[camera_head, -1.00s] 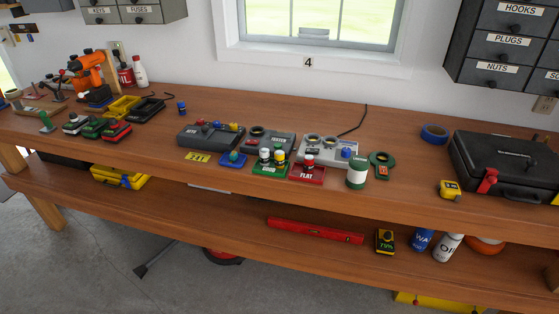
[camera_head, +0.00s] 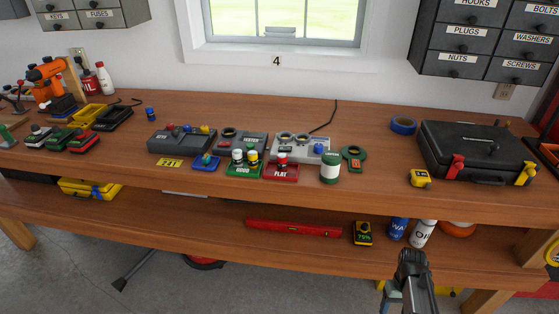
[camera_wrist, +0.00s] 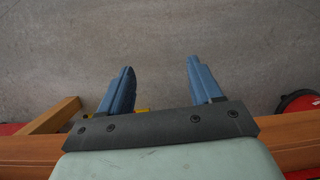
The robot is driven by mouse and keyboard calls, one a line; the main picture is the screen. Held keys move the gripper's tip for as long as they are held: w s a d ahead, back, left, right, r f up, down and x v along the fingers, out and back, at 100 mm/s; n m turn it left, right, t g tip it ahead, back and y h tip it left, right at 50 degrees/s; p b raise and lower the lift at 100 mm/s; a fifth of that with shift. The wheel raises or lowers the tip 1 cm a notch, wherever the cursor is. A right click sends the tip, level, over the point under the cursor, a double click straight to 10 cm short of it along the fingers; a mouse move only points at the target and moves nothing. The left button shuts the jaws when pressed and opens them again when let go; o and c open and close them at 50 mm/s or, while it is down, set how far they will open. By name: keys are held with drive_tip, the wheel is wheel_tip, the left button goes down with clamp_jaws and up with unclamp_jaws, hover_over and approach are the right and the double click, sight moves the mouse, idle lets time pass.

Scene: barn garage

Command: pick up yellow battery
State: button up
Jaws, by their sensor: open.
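A small cylinder with a yellow top (camera_head: 252,157) stands upright on the green GOOD tray (camera_head: 240,171), beside a white-topped one. Another small yellow piece (camera_head: 204,129) shows at the dark grey box on the left. I cannot tell for sure which is the yellow battery. My gripper (camera_wrist: 156,82) is open and empty in the wrist view, its two blue fingers well apart over the grey floor. In the head view my arm rises at the bottom right, in front of the bench and well away from the trays; the fingertips are not clear there.
The red FLAT tray (camera_head: 281,174) and a white-green can (camera_head: 330,167) stand right of the green tray. A grey tester (camera_head: 240,145) is behind. A black case (camera_head: 475,150) stands at right. The lower shelf holds a red level (camera_head: 293,229) and bottles.

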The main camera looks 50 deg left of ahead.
drive_tip(key=s+a+r+n+t, duration=0.1)
drive_tip(key=a+r+n, duration=0.1)
drive_tip(key=a+r, duration=0.7)
drive_tip(key=s+a+r+n+t, duration=0.1)
drive_tip(key=s+a+r+n, duration=0.1)
drive_tip(key=a+r, duration=0.7)
drive_tip(key=s+a+r+n+y, duration=0.1)
drive_tip(key=s+a+r+n, duration=0.1)
drive_tip(key=s+a+r, duration=0.45)
drive_tip(key=s+a+r+n+t, duration=0.1)
drive_tip(key=s+a+r, duration=0.2)
drive_tip(key=a+r, duration=0.6)
drive_tip(key=s+a+r+n+y, duration=0.1)
drive_tip(key=s+a+r+n, duration=0.1)
drive_tip(key=s+a+r, duration=0.45)
drive_tip(key=w+a+r+n, duration=0.1)
drive_tip(key=a+r, duration=0.4)
drive_tip(key=a, duration=0.2)
drive_tip(key=w+a+r, duration=0.1)
drive_tip(key=a+r, duration=0.4)
drive_tip(key=a, duration=0.2)
hover_over(252, 152)
drive_tip(key=f, duration=0.8)
drive_tip(key=shift+s+f, duration=0.4)
drive_tip(key=shift+w+f, duration=0.15)
drive_tip(key=shift+f, duration=1.2)
drive_tip(key=shift+w+f, duration=0.15)
drive_tip(key=shift+f, duration=1.2)
clamp_jaws()
